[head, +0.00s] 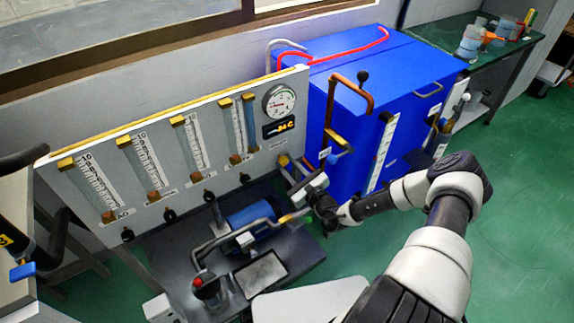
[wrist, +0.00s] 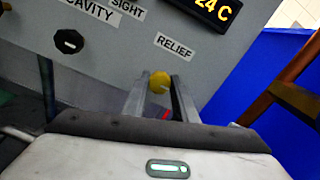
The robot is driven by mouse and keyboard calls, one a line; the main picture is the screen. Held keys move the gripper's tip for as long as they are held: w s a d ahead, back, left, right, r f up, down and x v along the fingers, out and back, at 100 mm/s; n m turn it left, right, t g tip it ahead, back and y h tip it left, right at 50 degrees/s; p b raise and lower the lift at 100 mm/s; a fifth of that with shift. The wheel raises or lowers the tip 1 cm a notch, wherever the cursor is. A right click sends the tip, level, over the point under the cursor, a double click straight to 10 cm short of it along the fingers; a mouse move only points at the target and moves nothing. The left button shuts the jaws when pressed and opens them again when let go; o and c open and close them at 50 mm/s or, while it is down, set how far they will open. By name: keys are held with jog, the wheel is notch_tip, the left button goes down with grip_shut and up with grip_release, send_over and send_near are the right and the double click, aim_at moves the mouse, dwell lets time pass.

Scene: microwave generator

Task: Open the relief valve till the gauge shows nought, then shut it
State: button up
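The yellow relief valve knob (wrist: 159,82) is on the grey panel under the RELIEF label (wrist: 174,46) in the wrist view. My gripper (wrist: 160,84) has one finger on each side of the knob, and the knob fills the gap between the tips. The fingers look part closed onto it. In the head view my gripper (head: 289,168) reaches to the panel's lower right, where the knob (head: 283,160) shows small. The round gauge (head: 279,101) is at the panel's upper right. Its needle is too small to read surely.
A display (head: 279,127) reading 24 C is below the gauge. A black knob (wrist: 69,41) is left of the relief knob. A blue cabinet (head: 355,130) with a copper pipe (head: 369,98) stands close to the right. A blue pump (head: 250,217) on a dark bench is below.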

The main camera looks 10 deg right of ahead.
jog(key=c, duration=0.5)
jog(key=shift+o, duration=0.2)
jog(key=shift+p, duration=0.35)
jog(key=shift+a+r+n+p, duration=0.1)
jog(key=shift+r+n+p, duration=0.1)
jog(key=shift+n+p, duration=0.8)
jog(key=n+p, duration=0.3)
jog(key=n, duration=0.1)
jog(key=shift+f, duration=0.1)
jog(key=n+p, duration=0.3)
jog(key=n, duration=0.2)
jog(key=shift+f, duration=0.1)
jog(key=n+p, duration=0.1)
jog(key=n, duration=0.3)
jog(key=shift+f+n+p, duration=0.15)
jog(key=shift+n+p, duration=0.15)
jog(key=shift+p, duration=0.05)
